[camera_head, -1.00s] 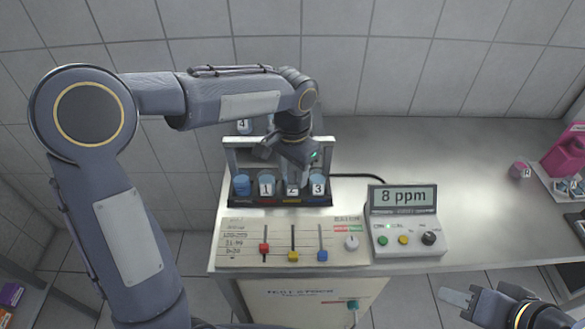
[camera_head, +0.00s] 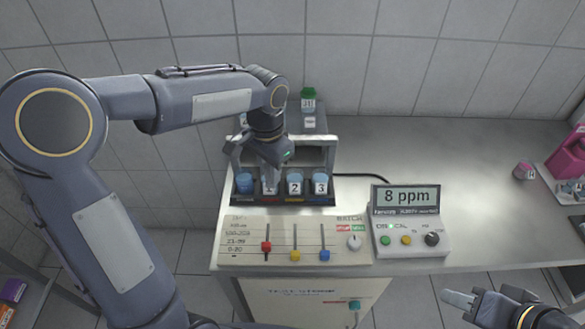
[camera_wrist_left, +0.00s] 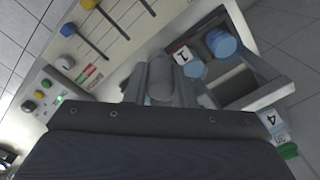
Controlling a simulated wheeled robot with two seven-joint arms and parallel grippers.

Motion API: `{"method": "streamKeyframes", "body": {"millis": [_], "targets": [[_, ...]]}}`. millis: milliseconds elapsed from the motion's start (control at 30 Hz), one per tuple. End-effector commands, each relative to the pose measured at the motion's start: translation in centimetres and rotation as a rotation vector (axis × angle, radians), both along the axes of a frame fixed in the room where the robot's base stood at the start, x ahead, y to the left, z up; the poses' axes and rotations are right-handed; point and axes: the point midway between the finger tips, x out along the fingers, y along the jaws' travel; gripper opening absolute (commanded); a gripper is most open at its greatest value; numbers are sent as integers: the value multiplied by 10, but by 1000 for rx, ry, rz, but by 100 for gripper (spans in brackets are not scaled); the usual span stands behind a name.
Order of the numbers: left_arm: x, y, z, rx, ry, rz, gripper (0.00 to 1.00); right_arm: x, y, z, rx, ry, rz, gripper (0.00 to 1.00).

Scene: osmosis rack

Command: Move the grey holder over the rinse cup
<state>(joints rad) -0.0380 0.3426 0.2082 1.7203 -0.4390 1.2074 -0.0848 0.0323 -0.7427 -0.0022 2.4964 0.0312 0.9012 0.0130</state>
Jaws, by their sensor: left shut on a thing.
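In the head view the gripper mostly hides the holder, which hangs in front of cup 1 (camera_wrist_left: 185,55). A blue cup without a visible number, which looks like the rinse cup (camera_head: 244,184), stands at the rack's left end. It also shows beside cup 1 in the left wrist view (camera_wrist_left: 221,45). My right gripper (camera_head: 459,299) is at the lower right, away from the rack; its jaw gap is unclear.
Cups 2 (camera_head: 295,184) and 3 (camera_head: 320,184) stand to the right in the rack. A green-capped bottle (camera_head: 308,99) stands behind. A slider panel (camera_head: 290,241) lies in front, and a meter reading 8 ppm (camera_head: 407,222) at right. The bench's right part is mostly clear.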

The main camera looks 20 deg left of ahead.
Motion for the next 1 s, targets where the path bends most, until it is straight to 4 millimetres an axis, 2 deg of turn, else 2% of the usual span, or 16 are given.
{"method": "streamKeyframes", "body": {"millis": [33, 100, 300, 433, 700, 733, 900, 1000], "targets": [[-4, 18, 1, 4, -2, 11, 0, 0, 0, -1, 0, 0, 0, 36], [-10, 37, 1, 3, -1, 10, 0, 0, 0, 0, 0, 0, 0, 36], [-22, 76, 1, 3, -1, 5, 0, 0, 0, 0, 0, 0, 0, 36], [-24, 84, 0, 3, -1, 2, 0, 0, 0, 0, 0, 0, 0, 36], [-25, 86, 0, 5, 1, 3, 0, 0, 0, 0, 0, 0, 0, 36], [-25, 86, 0, 6, 0, 3, 24, 0, 0, 0, 0, 0, 0, 36], [-25, 85, 0, 4, 0, 3, 45, 0, 0, 0, 0, 0, 0, 36], [-25, 85, 0, 3, -1, 2, 45, 0, 0, 0, 0, 0, 0, 36]]}}
